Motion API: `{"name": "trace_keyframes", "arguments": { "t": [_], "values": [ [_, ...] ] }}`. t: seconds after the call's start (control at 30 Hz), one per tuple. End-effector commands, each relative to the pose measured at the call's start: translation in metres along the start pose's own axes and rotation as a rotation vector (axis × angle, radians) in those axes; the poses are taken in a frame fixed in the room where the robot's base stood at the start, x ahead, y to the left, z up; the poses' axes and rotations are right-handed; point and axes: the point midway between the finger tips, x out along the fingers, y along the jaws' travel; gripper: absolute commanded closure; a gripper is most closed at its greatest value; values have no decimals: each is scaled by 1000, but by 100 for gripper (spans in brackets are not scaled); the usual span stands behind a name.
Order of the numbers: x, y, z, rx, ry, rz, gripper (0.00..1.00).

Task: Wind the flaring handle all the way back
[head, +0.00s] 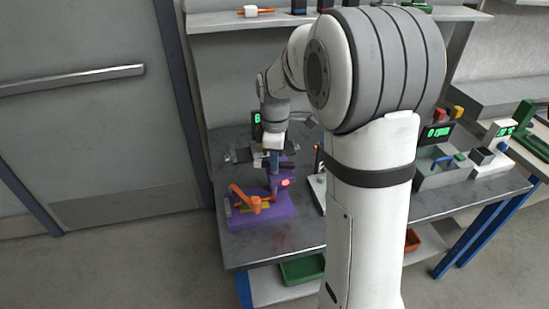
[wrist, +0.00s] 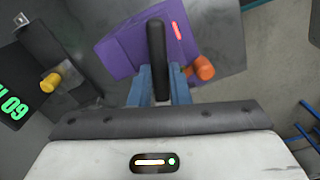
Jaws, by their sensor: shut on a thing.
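The purple flaring device (head: 272,215) stands on the near left part of the bench, with an orange clamp lever (head: 246,199) over its left side. It also shows in the wrist view (wrist: 115,50). My gripper (head: 274,172) points down at the device. In the wrist view its blue fingers (wrist: 159,80) are on either side of a black bar, which looks like the flaring handle (wrist: 156,40), and are shut on it. An orange knob (wrist: 205,68) sits just right of the fingers. My fingers and arm hide part of the device.
A box with a green display (wrist: 15,105) and a yellow knob (wrist: 50,82) is left of my gripper in the wrist view. A grey bin (head: 440,172) stands on the bench right of my arm. A shelf (head: 230,21) runs above the bench.

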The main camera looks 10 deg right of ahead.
Motion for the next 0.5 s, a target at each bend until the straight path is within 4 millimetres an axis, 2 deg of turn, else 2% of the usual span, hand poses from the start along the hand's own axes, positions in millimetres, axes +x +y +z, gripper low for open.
{"name": "trace_keyframes", "arguments": {
  "t": [0.4, 0.43, 0.5],
  "values": [
    [-1, 1, 0, -6, 1, 3, 100],
    [-1, 0, 0, -6, 1, 3, 82],
    [-1, 0, -1, -7, 1, 2, 76]
  ]
}}
